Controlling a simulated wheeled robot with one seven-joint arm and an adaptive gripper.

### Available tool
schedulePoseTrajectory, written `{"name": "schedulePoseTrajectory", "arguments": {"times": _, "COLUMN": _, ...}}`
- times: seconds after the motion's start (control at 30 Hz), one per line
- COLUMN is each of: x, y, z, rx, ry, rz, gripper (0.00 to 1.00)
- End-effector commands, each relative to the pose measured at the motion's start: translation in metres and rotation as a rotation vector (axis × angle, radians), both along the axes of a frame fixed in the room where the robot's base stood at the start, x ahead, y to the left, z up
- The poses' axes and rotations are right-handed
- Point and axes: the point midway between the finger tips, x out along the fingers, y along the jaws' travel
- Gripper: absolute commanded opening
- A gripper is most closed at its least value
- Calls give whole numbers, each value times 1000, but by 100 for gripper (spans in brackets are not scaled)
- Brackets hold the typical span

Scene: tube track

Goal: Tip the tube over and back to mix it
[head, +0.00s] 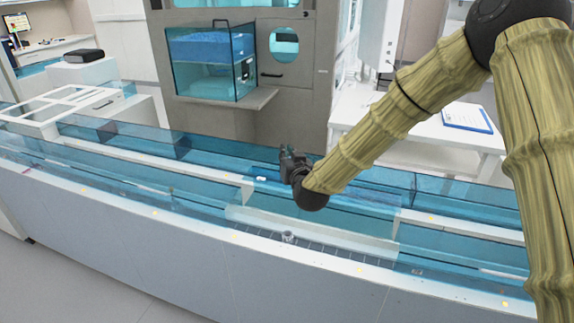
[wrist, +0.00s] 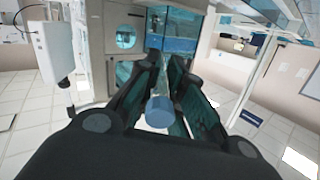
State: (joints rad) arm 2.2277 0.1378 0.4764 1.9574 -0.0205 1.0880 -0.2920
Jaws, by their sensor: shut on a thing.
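My gripper (head: 287,160) is held above the glass-walled track in the head view, at the end of my arm. In the wrist view my gripper's two dark fingers (wrist: 165,85) are closed around the tube (wrist: 159,111), which shows as a short blue, cap-like end between them. The rest of the tube is hidden by the fingers. In the head view I cannot make out the tube in the gripper, so its tilt is hard to tell there.
The track (head: 155,212) with clear blue walls runs across the picture below my gripper. A small clear piece (head: 288,237) stands on its dark strip. Behind are a cabinet with a blue glass box (head: 212,62) and a white table with a clipboard (head: 466,117).

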Motion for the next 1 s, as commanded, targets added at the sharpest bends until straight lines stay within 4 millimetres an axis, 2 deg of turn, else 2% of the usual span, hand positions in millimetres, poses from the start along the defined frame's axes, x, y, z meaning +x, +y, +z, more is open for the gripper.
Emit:
{"name": "schedulePoseTrajectory", "arguments": {"times": 0.03, "x": 0, "y": 0, "z": -6, "rx": 6, "ry": -20, "rz": 1, "gripper": 0}}
{"name": "schedulePoseTrajectory", "arguments": {"times": 1.0, "x": -1, "y": 0, "z": -1, "rx": 128, "ry": -442, "rz": 0, "gripper": 0}}
